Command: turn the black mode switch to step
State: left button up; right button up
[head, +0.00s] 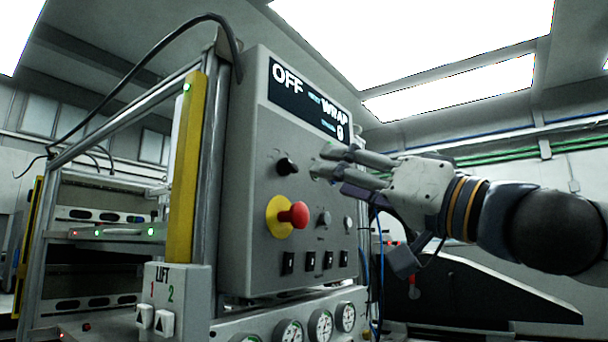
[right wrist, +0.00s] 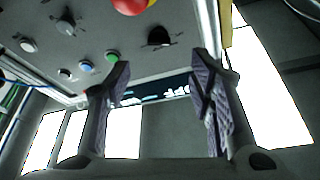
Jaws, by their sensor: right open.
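The black mode switch (head: 286,166) is a small knob on the upper left of the grey control panel (head: 255,130). It also shows in the right wrist view (right wrist: 158,38). Its pointer is too small to read. The panel's display (head: 308,102) reads OFF, WRAP and 0. My right gripper (head: 320,163) is open and empty, with its fingers pointing at the panel to the right of the switch. In the right wrist view the switch shows beyond the gap between the fingertips (right wrist: 160,72), apart from them. My left gripper is not in view.
A red mushroom button (head: 293,215) on a yellow ring juts out below the switch. Green (right wrist: 112,56) and blue (right wrist: 85,66) buttons lie near one finger. A yellow post (head: 185,165) stands left of the panel.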

aim_at(293, 166)
jog(key=p+x, duration=0.2)
jog(key=x, duration=0.7)
jog(key=shift+w+a, duration=0.15)
jog(key=c, duration=1.2)
